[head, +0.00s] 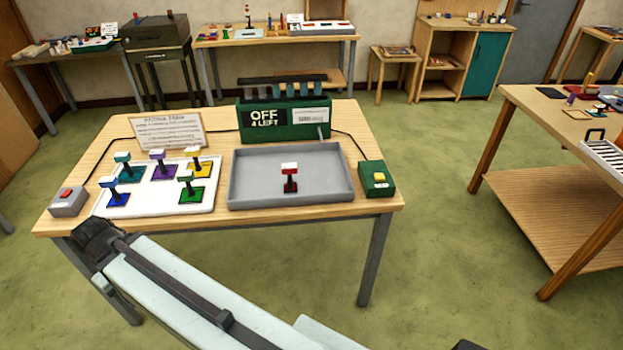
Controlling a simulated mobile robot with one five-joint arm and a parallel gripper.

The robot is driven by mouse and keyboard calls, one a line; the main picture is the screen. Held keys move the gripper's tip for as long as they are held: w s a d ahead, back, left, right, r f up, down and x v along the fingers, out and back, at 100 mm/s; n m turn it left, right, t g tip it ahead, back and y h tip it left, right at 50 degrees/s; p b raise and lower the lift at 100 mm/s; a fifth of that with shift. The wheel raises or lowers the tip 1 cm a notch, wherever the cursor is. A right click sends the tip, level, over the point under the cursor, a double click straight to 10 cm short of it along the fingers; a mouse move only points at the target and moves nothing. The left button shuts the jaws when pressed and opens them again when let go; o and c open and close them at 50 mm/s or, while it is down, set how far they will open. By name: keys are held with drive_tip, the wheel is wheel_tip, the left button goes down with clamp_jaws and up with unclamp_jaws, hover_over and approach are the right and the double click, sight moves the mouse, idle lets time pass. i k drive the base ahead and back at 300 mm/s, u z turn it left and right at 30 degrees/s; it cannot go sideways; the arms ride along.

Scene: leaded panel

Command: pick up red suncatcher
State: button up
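The red suncatcher (290,187) stands upright in the shallow grey tray (246,197), near its middle. It has a red base, a dark stem and a red-and-white top. Nothing touches it. My arm crosses the bottom of the head view, in front of the table, with a dark joint at its far left end. I cannot make out my gripper's fingers in this view.
A white board (150,196) left of the tray holds several coloured suncatchers. A green rack (283,126) with an "OFF 4 LEFT" sign stands behind the tray. A red-button box (68,202) and a yellow-button box (377,180) flank them. Green floor lies open right of the table.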

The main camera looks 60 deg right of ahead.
sight(288, 169)
drive_tip(key=z, duration=0.2)
drive_tip(key=i, duration=1)
drive_tip(key=u, duration=0.1)
